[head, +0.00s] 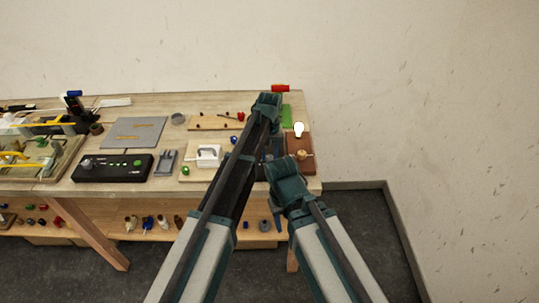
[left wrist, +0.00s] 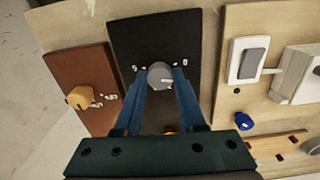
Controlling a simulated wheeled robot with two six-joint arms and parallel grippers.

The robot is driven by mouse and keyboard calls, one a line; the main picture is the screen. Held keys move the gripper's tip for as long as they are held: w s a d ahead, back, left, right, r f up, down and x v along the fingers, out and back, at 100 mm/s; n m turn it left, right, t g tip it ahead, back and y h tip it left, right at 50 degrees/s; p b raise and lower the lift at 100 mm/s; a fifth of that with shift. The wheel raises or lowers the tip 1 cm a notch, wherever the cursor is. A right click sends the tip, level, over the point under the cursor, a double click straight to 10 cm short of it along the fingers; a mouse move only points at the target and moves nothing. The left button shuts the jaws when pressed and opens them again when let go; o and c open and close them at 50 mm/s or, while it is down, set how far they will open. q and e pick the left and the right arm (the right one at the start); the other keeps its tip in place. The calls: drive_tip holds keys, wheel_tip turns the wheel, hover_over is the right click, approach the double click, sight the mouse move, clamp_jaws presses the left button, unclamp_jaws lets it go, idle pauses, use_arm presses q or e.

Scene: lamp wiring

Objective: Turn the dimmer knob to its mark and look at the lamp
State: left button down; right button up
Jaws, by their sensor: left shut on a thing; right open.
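The grey dimmer knob (left wrist: 160,76) sits on a black board (left wrist: 150,35) in the left wrist view, with a white line on its top pointing right. Small white marks show on the board at both sides of it. My left gripper (left wrist: 160,82) is shut on the knob, one blue finger on each side. In the head view my left arm hides the knob. The lamp bulb (head: 299,129) glows white above a brown board (head: 293,140) with a brass-coloured part (head: 304,155). My right gripper (head: 285,172) is open, low near the table's front edge; its fingertips are unclear.
A white switch (left wrist: 248,60) is right of the black board in the left wrist view. A black control box (head: 113,168), a grey mat (head: 135,131) and a red block (head: 280,88) lie on the table. A shelf below holds small parts. The wall is close behind.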

sight(270, 157)
use_arm(q)
drive_tip(key=shift+n, duration=2.2)
drive_tip(key=c, duration=0.5)
unclamp_jaws()
drive_tip(key=shift+r, duration=0.15)
wheel_tip(270, 157, up, 14)
drive_tip(key=p, duration=1.4)
drive_tip(key=shift+f, duration=0.2)
